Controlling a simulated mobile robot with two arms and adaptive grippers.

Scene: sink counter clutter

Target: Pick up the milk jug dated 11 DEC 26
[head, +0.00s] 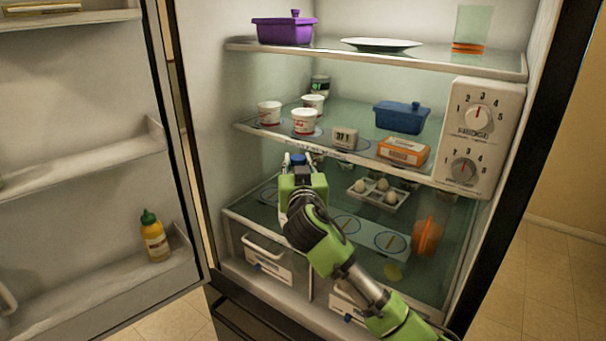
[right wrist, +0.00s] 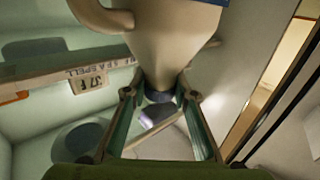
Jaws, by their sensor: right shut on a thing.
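In the right wrist view a pale jug (right wrist: 165,45) with a loop handle at its left fills the top middle. Its narrow neck and dark cap (right wrist: 160,96) are between the fingers of my right gripper (right wrist: 161,110), which is shut on it. No date can be read on the jug. In the head view my right gripper (head: 299,168) is inside the fridge, just under the front edge of the middle shelf. A small blue part (head: 298,158) shows at its tip, and the jug's body is hidden there. My left gripper is not in view.
An egg tray (head: 380,199) and an orange item (head: 428,236) are lower. The open door (head: 80,130) stands left.

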